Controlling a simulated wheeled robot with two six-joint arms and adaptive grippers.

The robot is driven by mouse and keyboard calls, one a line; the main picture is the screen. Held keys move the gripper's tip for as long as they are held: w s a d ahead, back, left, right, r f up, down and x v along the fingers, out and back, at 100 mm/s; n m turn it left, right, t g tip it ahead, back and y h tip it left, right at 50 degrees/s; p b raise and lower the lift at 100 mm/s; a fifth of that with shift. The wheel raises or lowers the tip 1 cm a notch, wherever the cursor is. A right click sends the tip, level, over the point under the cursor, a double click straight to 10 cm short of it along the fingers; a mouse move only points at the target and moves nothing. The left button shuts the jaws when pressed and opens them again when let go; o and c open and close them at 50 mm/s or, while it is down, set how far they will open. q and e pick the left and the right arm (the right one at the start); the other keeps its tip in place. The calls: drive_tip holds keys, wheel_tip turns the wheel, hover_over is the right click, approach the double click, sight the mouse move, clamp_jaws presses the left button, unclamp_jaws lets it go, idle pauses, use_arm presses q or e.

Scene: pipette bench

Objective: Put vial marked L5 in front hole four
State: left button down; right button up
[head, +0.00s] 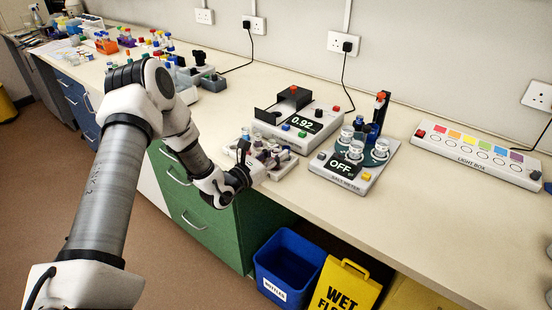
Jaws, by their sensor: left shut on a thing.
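My left gripper (246,160) is at the left side of a small pale rack (284,168) near the front edge of the bench. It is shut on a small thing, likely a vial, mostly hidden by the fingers. Several small vials with dark and coloured caps stand in the rack (268,151). Their labels are too small to read, so I cannot tell which is L5. The gripper hides part of the rack, and I cannot make out its hole numbers. My right gripper does not show clearly.
Behind the rack stands a device reading 0.92 (318,128). A salt meter (342,167) reading OFF stands to the right, with vials on it. A light box (478,151) lies farther right. Bare bench (440,215) lies in front. A blue bin (290,262) is below.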

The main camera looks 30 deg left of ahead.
use_arm(q)
drive_tip(key=shift+a+f, duration=0.1)
drive_tip(key=shift+f, duration=0.8)
drive_tip(key=shift+f+b, duration=0.3)
drive_tip(key=shift+b, duration=0.1)
drive_tip(key=c, duration=1)
unclamp_jaws()
drive_tip(key=shift+s, duration=0.1)
